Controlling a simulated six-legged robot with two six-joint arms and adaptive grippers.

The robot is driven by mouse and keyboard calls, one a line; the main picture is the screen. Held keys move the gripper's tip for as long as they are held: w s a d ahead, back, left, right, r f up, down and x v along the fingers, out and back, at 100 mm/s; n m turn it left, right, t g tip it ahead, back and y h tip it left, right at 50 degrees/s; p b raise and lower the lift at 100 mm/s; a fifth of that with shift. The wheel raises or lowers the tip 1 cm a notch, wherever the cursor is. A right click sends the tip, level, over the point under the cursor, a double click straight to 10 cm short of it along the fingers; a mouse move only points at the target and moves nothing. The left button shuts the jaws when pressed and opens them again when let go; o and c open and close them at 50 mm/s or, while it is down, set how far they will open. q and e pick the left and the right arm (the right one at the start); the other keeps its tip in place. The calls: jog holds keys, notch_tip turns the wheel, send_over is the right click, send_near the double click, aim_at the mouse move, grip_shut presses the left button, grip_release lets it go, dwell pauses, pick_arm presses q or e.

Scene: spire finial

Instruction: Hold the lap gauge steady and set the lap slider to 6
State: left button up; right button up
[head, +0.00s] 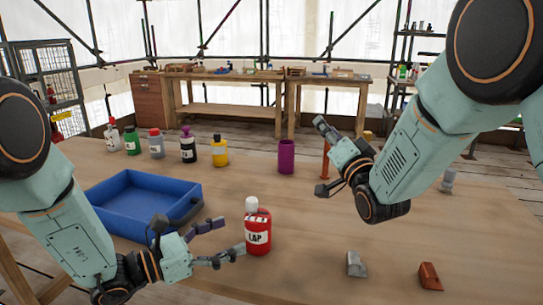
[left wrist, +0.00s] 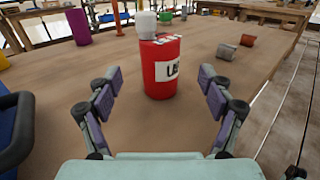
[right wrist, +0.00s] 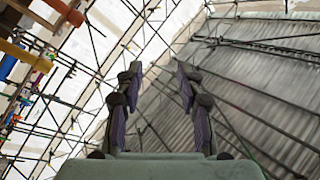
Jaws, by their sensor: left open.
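The lap gauge (head: 258,234) is a red upright cylinder with a white label reading LAP, standing on the wooden table. A white knob-like piece (head: 251,204), perhaps the lap slider, is at its top, toward the left side. Small marks show near the top edge, too small to read. In the left wrist view the gauge (left wrist: 162,72) stands just ahead, between and beyond the fingers. My left gripper (head: 232,238) is open, pointing at the gauge from the left, not closed on it. My right gripper (head: 320,156) is open and empty, raised above the table, behind and right of the gauge.
A blue tray (head: 124,230) lies left of the gauge. Several bottles (head: 188,150) line the far left edge. A purple cylinder (head: 286,158) stands at the back. A grey block (head: 356,265) and an orange-brown block (head: 430,277) lie front right. Table between them is clear.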

aim_at(246, 228)
jog(key=s+a+r+n+g+y, duration=0.1)
jog(key=s+a+n+g+y, duration=0.3)
jog(key=a+n, duration=0.55)
jog(key=s+a+r+n+g+y, duration=0.1)
jog(key=a+n+g+y, duration=0.45)
jog(key=n, duration=0.85)
jog(key=s+a+r+n+g+y, duration=0.1)
jog(key=s+a+n+g+y, duration=0.2)
jog(key=a+n+g, duration=0.6)
jog(key=s+d+f+n+g+h, duration=0.1)
jog(key=s+d+f+n+h, duration=0.15)
jog(key=n, duration=0.45)
jog(key=s+d+f+n+g+h, duration=0.1)
jog(key=n+h, duration=0.2)
jog(key=n, duration=0.4)
pick_arm(q)
jog(key=shift+d, duration=0.1)
jog(key=shift+x, duration=3.85)
pick_arm(e)
jog(key=w+d+f+n+h, duration=0.1)
jog(key=w+d+n+h, duration=0.1)
jog(key=d+n+h, duration=0.5)
jog(key=shift+w+f+n+t, duration=0.15)
jog(key=shift+n+t, duration=0.2)
jog(key=shift+n, duration=1.5)
pick_arm(q)
jog(key=shift+c, duration=0.2)
